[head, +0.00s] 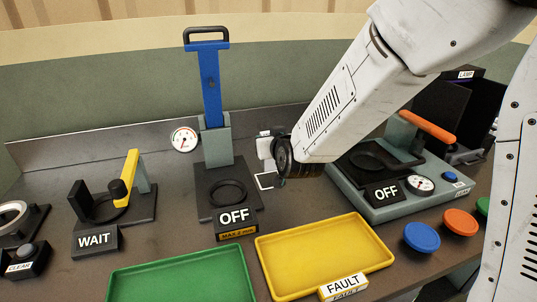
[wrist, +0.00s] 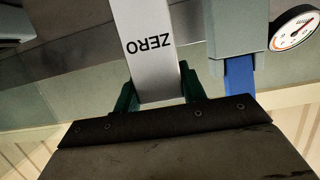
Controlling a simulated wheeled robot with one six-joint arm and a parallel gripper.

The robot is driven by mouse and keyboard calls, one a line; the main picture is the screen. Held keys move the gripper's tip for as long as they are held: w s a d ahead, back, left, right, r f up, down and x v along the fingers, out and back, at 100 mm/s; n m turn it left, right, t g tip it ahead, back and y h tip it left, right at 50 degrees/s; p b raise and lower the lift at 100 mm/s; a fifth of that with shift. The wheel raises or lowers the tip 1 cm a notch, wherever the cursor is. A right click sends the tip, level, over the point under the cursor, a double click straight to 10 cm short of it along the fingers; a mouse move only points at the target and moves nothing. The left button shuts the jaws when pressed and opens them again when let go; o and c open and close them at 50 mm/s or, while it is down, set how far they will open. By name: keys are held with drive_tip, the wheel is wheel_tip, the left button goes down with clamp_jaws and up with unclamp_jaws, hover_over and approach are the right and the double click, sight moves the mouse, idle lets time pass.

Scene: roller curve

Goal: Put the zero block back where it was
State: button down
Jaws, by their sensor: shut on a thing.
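The zero block (wrist: 145,22) is a silver-grey bar with black ZERO lettering, upside down in the wrist view. My gripper (wrist: 158,88) is shut on it, with a dark green finger against each side. In the head view my arm reaches in from the upper right, and its wrist hides most of the gripper and block. A small pale grey piece (head: 264,146) shows just left of the wrist; I cannot tell if it is the block. A small white-edged square (head: 265,181) lies on the bench below it.
A blue-handled press (head: 212,90) and a dial gauge (head: 185,140) stand left of my wrist. An orange-handled station (head: 415,180) stands right. The yellow tray (head: 322,252) and green tray (head: 180,275) are empty in front. Coloured buttons (head: 421,236) sit at the right.

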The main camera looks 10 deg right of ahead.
drive_tip(key=shift+f, duration=2.05)
drive_tip(key=shift+s, duration=0.1)
drive_tip(key=c, duration=0.8)
unclamp_jaws()
drive_tip(key=shift+f, duration=0.15)
